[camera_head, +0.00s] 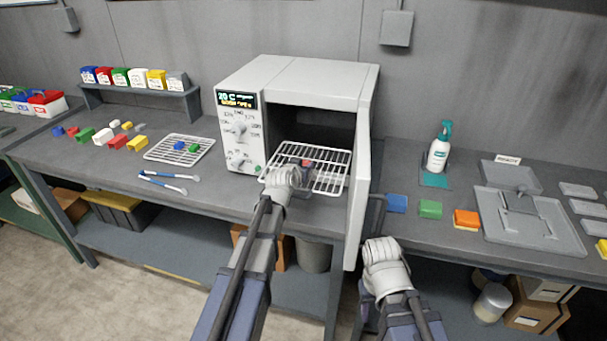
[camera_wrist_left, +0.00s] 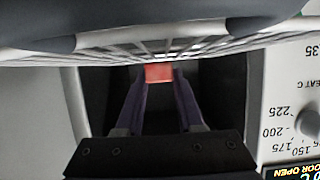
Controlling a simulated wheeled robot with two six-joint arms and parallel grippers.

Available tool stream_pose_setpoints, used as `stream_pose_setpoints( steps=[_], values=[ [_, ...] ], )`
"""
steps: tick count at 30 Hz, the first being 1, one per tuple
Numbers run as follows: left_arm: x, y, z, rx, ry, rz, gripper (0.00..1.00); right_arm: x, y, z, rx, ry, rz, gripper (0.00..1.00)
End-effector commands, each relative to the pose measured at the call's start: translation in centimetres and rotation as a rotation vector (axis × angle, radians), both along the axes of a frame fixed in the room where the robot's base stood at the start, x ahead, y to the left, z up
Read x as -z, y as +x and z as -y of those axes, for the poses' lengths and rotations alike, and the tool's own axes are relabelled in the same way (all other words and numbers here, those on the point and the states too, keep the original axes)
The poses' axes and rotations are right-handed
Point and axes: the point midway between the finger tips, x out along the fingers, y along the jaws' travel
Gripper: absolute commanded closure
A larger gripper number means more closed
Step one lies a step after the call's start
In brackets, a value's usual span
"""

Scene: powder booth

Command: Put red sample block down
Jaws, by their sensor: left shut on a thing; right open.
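The red sample block (camera_wrist_left: 159,72) shows between the fingertips of my left gripper (camera_wrist_left: 160,82) in the left wrist view. In the head view my left gripper (camera_head: 303,166) is shut on it at the wire rack of the open oven (camera_head: 335,170). The red block (camera_head: 307,161) is partly hidden there by the wrist. I cannot tell whether the block touches the rack. My right gripper (camera_head: 384,252) is open, low in front of the bench and right of the oven door; its fingertips are hard to make out.
The oven (camera_head: 290,85) has its door (camera_head: 358,195) swung open at the right of the rack. A cooling rack (camera_head: 160,152) with blue and green blocks, and tongs (camera_head: 163,182), lie to the left. Coloured blocks, a spray bottle (camera_head: 438,150) and a grey tray (camera_head: 540,250) are on the right.

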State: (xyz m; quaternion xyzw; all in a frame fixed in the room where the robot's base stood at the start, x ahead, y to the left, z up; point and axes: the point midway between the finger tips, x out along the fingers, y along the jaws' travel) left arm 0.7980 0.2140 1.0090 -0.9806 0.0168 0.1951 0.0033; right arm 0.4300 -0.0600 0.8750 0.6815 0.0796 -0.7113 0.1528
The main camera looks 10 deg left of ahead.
Motion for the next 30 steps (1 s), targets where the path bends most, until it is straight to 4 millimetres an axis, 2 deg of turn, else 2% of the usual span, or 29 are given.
stream_pose_setpoints(
  steps=[1,13,14,15,22,30],
  values=[
    [0.86,0.0,0.0,0.0,0.0,0.0,1.0,0.87,0.0,0.0,0.0,0.0,0.0,0.5],
    [1.05,0.01,0.0,0.0,0.0,0.0,1.0,1.07,0.0,0.0,0.0,0.0,0.0,0.5],
    [1.03,0.01,0.0,0.0,0.0,0.0,0.62,1.04,0.0,0.0,0.0,0.0,0.0,0.5],
    [0.92,0.0,0.0,0.0,0.0,0.0,0.57,0.92,0.0,0.0,0.0,0.0,0.0,0.5],
    [0.91,0.0,0.0,0.0,0.0,0.0,0.33,0.92,0.0,0.0,0.0,0.0,0.0,0.5],
    [0.83,-0.01,0.0,0.0,0.0,0.0,0.33,0.84,0.0,0.0,0.0,0.0,0.0,0.5]
  ],
)
